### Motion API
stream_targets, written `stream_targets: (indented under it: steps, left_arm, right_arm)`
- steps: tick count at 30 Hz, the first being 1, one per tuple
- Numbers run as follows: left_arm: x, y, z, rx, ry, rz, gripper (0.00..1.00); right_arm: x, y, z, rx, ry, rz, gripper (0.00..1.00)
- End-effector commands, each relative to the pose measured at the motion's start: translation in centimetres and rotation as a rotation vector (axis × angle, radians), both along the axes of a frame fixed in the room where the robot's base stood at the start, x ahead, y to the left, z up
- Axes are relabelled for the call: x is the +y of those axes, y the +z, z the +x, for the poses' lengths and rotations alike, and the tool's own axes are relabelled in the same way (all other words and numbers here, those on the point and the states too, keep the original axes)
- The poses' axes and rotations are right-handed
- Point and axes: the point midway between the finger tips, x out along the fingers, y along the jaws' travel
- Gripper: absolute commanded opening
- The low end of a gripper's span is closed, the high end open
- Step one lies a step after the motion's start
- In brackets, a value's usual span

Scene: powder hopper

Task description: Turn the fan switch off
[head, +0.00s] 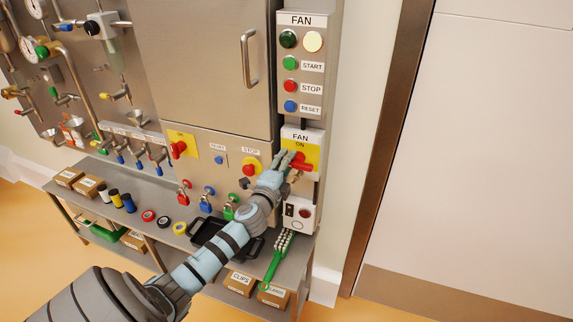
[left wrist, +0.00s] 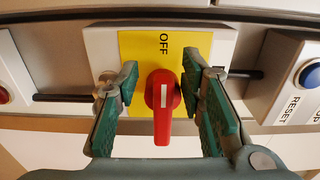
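The fan switch is a red rotary handle (head: 303,161) on a yellow plate (head: 313,153), below the button box; "ON" shows at the top of the plate in the head view. In the left wrist view the handle (left wrist: 163,125) points down the picture, and "OFF" is printed on the yellow plate (left wrist: 140,50) above it. My left gripper (head: 285,157) is at the switch. In the left wrist view its fingers (left wrist: 160,72) are open on either side of the handle, with a visible gap at each side. My right gripper is not in view.
Above the switch is the fan button box (head: 302,65) with START, STOP and RESET. A small box (head: 299,213) sits below it. Left are a red emergency-stop knob (head: 250,167) and padlocks. A shelf with a black tray (head: 207,232) and a green brush (head: 273,264) lies beneath.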

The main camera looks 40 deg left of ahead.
Motion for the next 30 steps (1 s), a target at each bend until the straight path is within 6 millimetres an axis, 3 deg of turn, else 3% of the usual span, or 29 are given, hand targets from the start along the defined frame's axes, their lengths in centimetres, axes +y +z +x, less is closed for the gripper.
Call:
stream_targets:
  steps: [8,21,30]
  left_arm:
    - [-0.2,0.1,-0.6,-0.001,-0.001,0.003,0.35]
    - [-3.7,0.0,-10.4,0.002,-0.002,0.002,0.35]
    - [-4.0,0.1,-11.3,-0.001,0.0,0.0,0.35]
  right_arm:
    - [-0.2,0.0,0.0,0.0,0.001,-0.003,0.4]
    - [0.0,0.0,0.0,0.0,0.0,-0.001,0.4]
    - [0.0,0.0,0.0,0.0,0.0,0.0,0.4]
